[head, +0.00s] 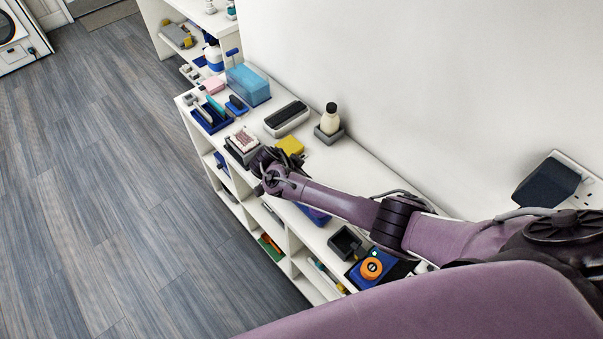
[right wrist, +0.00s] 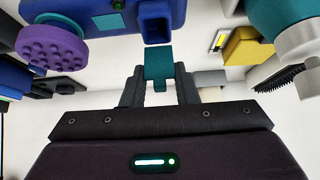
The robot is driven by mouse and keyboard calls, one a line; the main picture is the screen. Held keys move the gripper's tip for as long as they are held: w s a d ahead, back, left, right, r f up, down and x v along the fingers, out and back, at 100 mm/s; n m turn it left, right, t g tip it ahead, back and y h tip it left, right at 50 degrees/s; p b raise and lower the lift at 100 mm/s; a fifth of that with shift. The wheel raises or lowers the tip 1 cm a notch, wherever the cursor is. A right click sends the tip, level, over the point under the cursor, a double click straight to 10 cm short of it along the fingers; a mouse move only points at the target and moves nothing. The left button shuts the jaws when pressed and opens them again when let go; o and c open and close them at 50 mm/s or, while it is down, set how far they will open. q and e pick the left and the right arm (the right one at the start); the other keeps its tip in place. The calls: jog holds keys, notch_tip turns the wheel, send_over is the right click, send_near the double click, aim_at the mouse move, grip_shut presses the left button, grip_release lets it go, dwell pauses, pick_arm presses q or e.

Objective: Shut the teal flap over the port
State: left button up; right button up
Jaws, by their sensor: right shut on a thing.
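In the right wrist view a blue device (right wrist: 75,22) is at the top, with a dark rectangular port (right wrist: 155,27) facing me. The teal flap (right wrist: 158,66) hangs open just below the port, with the opening uncovered. My right gripper (right wrist: 158,84) is shut on the flap, one dark finger on each side of it. In the head view my right gripper (head: 264,170) is over the shelf top, where it and the arm hide the device and flap. My left gripper is not in view.
A purple bumpy disc (right wrist: 52,52) is left of the port. A yellow block (right wrist: 250,47) and a black brush (right wrist: 285,78) are to the right. The white shelf top (head: 345,177) also carries a blue tray (head: 210,121), a bottle (head: 330,118) and an orange button (head: 371,268).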

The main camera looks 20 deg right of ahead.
jog(key=o, duration=1)
jog(key=v, duration=0.8)
jog(key=shift+b, duration=0.35)
